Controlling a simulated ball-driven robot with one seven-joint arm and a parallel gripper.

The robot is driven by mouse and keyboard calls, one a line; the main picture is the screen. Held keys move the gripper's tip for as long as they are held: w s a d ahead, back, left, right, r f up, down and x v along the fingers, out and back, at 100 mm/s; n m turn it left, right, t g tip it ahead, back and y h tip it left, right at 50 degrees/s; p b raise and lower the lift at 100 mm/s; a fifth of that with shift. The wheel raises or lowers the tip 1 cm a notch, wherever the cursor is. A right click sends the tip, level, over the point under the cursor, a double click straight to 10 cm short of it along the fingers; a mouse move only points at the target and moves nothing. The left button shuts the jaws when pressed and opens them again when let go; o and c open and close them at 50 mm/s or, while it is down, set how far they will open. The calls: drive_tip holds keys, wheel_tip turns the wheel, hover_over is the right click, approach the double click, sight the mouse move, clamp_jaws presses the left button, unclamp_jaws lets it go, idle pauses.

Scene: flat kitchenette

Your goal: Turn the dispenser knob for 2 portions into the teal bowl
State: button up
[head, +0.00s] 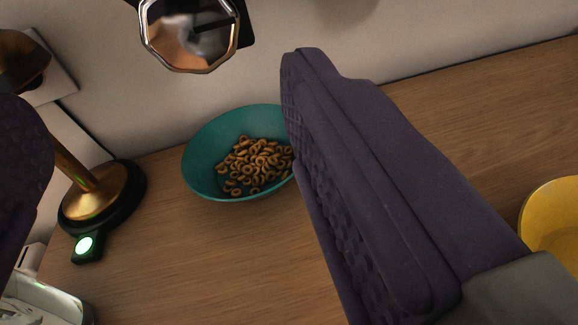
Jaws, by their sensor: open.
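The teal bowl (203,168) stands on the wooden counter against the wall, with a heap of brown ring-shaped cereal (256,166) in it. Above it, at the top edge, is a faceted shiny metal piece (190,40) that looks like the dispenser knob; its upper part is cut off and the dispenser body is out of view. My gripper (165,95) is open and empty, with one purple finger at the left edge and the other large at right centre. The knob appears between and above the fingertips, touching neither. The right finger hides the bowl's right edge.
A brass stand on a round black base (128,190) is at left, with a small green-lit box (86,245) in front. A yellow bowl (555,225) is at the right edge. A white object (40,300) is at lower left. Bare counter lies in front of the teal bowl.

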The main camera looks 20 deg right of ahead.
sight(189, 28)
drive_tip(key=shift+m+h, duration=0.3)
drive_tip(key=x, duration=0.4)
drive_tip(key=b+x, duration=0.1)
drive_tip(key=x, duration=0.2)
drive_tip(key=shift+d, duration=0.25)
drive_tip(key=shift+c, duration=0.4)
drive_tip(key=c, duration=1)
drive_tip(key=shift+o, duration=0.2)
drive_tip(key=shift+m, duration=0.4)
